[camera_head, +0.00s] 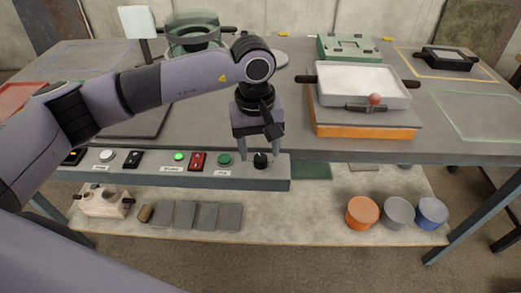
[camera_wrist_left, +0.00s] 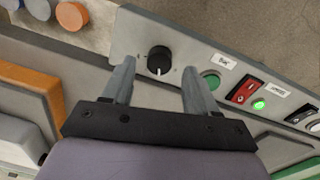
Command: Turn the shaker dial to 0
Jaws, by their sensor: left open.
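The shaker dial (camera_head: 261,160) is a small black round knob at the right end of the grey control panel (camera_head: 140,171) on the bench front. In the left wrist view the dial (camera_wrist_left: 159,60) shows a white pointer mark toward the gripper's base. My left gripper (camera_head: 261,152) points down over the dial. In the left wrist view its two fingers (camera_wrist_left: 157,82) are spread, one on each side of the dial, with gaps between. It is open and empty. The scale marks around the dial are too small to read. My right gripper is not in view.
Beside the dial on the panel sit a green button (camera_head: 224,159), a red switch (camera_head: 198,160) and a lit green button (camera_head: 179,156). An orange-based shaker with a white tray (camera_head: 365,82) stands right on the bench. Orange, grey and blue round containers (camera_head: 362,212) stand on the lower shelf.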

